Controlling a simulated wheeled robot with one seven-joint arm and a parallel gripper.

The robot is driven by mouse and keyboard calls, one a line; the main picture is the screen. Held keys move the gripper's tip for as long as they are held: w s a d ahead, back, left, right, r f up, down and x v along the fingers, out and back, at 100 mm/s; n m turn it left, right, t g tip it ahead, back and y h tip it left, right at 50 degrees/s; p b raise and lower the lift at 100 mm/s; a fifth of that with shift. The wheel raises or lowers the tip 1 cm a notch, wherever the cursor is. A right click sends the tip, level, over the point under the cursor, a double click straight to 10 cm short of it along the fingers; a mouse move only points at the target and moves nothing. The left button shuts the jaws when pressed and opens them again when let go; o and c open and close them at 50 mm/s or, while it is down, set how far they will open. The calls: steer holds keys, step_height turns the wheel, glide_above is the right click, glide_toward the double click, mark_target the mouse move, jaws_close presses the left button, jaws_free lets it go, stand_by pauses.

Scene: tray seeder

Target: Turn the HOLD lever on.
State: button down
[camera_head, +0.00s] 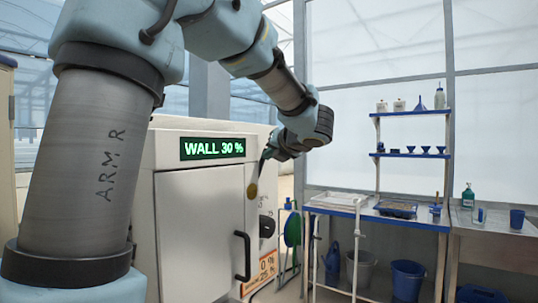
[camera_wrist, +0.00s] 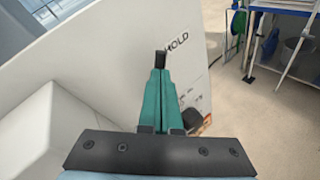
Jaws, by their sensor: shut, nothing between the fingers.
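The word HOLD (camera_wrist: 177,43) is printed on the white machine's side panel in the wrist view. My gripper (camera_wrist: 160,68) is shut and empty, its teal fingers pointing at the panel just left of the word. A small dark piece shows at the fingertips; I cannot tell whether it is the lever or the finger ends. In the head view my gripper (camera_head: 268,153) is beside the machine's right side. A slim dark piece with a yellowish round end (camera_head: 252,190) hangs below it; I cannot tell whether this is the HOLD lever. Contact is not clear.
The white machine (camera_head: 190,225) has a "WALL 30 %" display (camera_head: 212,148) and a black door handle (camera_head: 242,256). A black knob (camera_wrist: 193,118) sits lower on the side panel. A bench (camera_head: 375,218) with a tray stands to the right. Open floor lies beyond the panel.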

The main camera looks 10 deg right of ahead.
steer(key=shift+w+d+m+g+p, duration=0.2)
steer(key=shift+d+m+g+p, duration=0.1)
steer(key=shift+p, duration=0.1)
steer(key=w+d+f+m+g+p, duration=0.1)
steer(key=w+d+f+m+g+y+p, duration=0.1)
steer(key=shift+w+d+f, duration=0.15)
steer(key=shift+w+f, duration=0.05)
steer(key=shift+f, duration=0.1)
stand_by(0.7)
steer(key=shift+s, duration=0.1)
steer(key=shift+s+a+r, duration=0.1)
steer(key=shift+s+a, duration=0.35)
steer(key=shift+a, duration=0.1)
